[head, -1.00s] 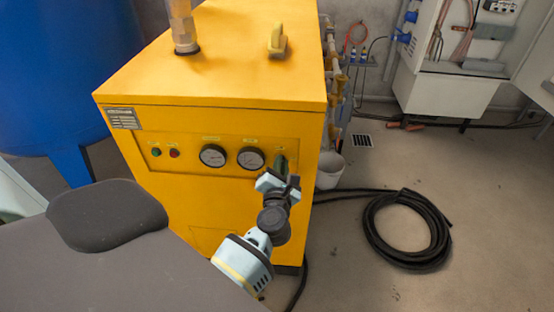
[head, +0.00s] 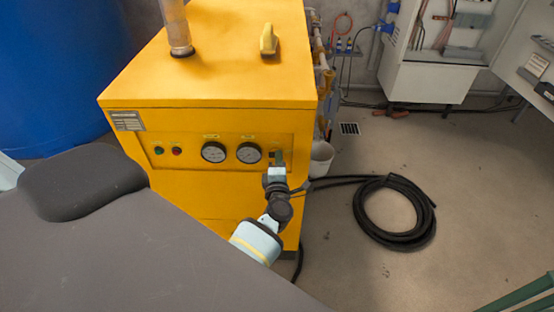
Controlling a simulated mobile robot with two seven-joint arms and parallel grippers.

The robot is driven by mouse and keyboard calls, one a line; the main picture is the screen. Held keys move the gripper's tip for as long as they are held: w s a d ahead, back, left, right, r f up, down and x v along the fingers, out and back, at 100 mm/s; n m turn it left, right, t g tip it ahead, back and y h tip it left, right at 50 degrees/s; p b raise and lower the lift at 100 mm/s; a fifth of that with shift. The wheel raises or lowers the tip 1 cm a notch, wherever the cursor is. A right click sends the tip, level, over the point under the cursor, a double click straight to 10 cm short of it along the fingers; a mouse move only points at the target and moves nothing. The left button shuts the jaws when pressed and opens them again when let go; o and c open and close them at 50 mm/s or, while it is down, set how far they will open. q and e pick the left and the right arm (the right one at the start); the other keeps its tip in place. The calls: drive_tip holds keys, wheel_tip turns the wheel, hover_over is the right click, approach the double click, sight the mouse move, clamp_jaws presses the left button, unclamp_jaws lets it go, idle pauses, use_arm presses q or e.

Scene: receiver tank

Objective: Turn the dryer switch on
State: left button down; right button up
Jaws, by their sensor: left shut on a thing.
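The dryer is a yellow box (head: 200,80) with a front panel at its upper front. The dryer switch (head: 279,155) is at the right end of this panel, mostly hidden behind my gripper. My left gripper (head: 275,163) reaches up to the panel from below and is shut on the switch, as far as the view shows. The switch's exact position cannot be made out. My right gripper is not in view.
Two round gauges (head: 249,152) and small green and red lamps (head: 176,151) sit left of the switch. A blue tank (head: 50,70) stands at left. A coiled black hose (head: 420,205) lies on the floor at right. Dark green bars (head: 520,297) show bottom right.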

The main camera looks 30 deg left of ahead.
use_arm(q)
drive_tip(key=shift+m, duration=0.5)
drive_tip(key=c, duration=1.5)
unclamp_jaws()
drive_tip(key=shift+f, duration=0.1)
